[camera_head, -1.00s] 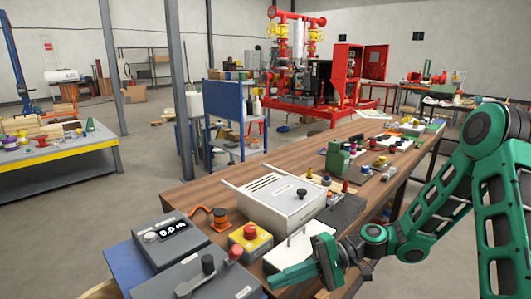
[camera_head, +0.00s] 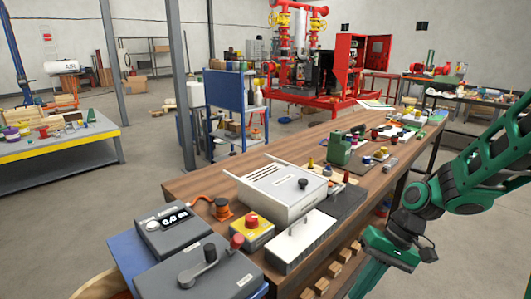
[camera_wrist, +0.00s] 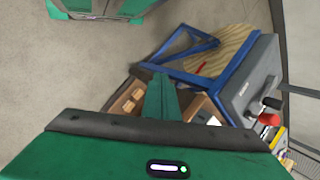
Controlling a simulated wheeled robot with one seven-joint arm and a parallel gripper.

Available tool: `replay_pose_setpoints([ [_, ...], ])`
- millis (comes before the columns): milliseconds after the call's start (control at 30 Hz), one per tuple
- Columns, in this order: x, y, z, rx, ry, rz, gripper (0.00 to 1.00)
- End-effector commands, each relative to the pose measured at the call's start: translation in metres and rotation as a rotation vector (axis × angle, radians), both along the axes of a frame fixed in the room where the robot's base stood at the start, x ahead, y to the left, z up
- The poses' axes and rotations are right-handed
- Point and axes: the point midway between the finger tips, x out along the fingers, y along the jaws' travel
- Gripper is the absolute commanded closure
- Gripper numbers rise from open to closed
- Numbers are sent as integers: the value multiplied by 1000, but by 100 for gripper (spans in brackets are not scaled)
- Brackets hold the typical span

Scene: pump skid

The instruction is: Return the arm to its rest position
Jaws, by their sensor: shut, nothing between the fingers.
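My arm is green and black and comes in from the right edge of the head view, bent at a black-jointed elbow. My gripper (camera_head: 362,284) hangs at the front right side of the wooden workbench (camera_head: 190,184), clear of its top, pointing down and left. Its tips run near the bottom edge of the picture. In the wrist view the green fingers (camera_wrist: 160,96) are together and hold nothing.
Wooden blocks (camera_head: 333,270) sit below the bench edge. Floor is open at the lower right.

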Motion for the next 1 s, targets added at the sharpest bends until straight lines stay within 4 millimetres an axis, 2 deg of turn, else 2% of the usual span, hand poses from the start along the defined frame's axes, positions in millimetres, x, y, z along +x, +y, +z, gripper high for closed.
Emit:
replay_pose_setpoints([
  [33, -5, -15, 7, -54, -17, -16, 100],
  [200, -27, -68, 29, -214, -39, -86, 100],
  [367, -56, -111, 53, -337, -53, -175, 100],
  [500, -87, -144, 74, -417, -59, -264, 100],
  [700, -131, -173, 94, -479, -57, -382, 100],
  [800, -146, -180, 99, -492, -52, -420, 100],
  [1000, -157, -185, 101, -499, -48, -448, 100],
])
